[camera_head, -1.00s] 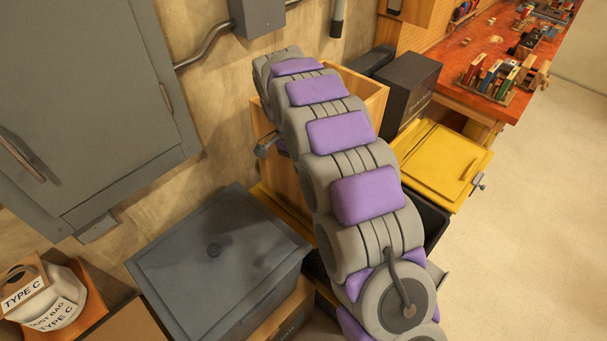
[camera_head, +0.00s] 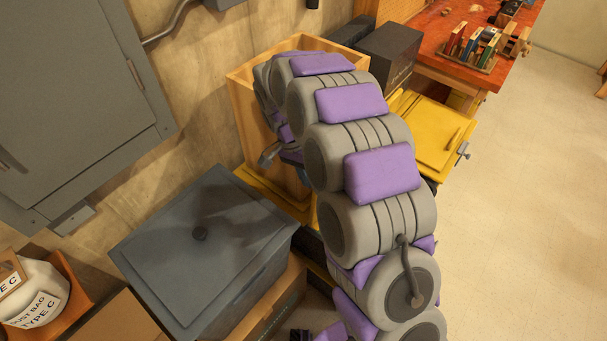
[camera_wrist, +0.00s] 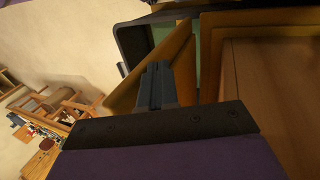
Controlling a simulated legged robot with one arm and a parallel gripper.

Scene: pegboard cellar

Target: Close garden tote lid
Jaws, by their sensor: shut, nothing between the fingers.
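A yellow lid or panel (camera_head: 432,137) with a handle and a metal latch lies right of my arm in the head view. A dark bin showed beside it earlier; my arm now covers most of that spot. In the wrist view, a dark-rimmed container (camera_wrist: 128,42) with a green inside stands beyond my gripper, with a yellow-brown panel (camera_wrist: 150,72) slanting by its opening. I take these for the tote and its lid, but cannot be sure. My gripper (camera_wrist: 156,80) is shut and empty, in front of the panel; contact cannot be told.
A grey lidded box (camera_head: 205,250) stands at lower left, closed. An open wooden box (camera_head: 250,110) is behind my arm, close to it. A dark box (camera_head: 388,58) and a red-topped workbench (camera_head: 435,40) stand farther back. The floor at right (camera_head: 530,210) is clear.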

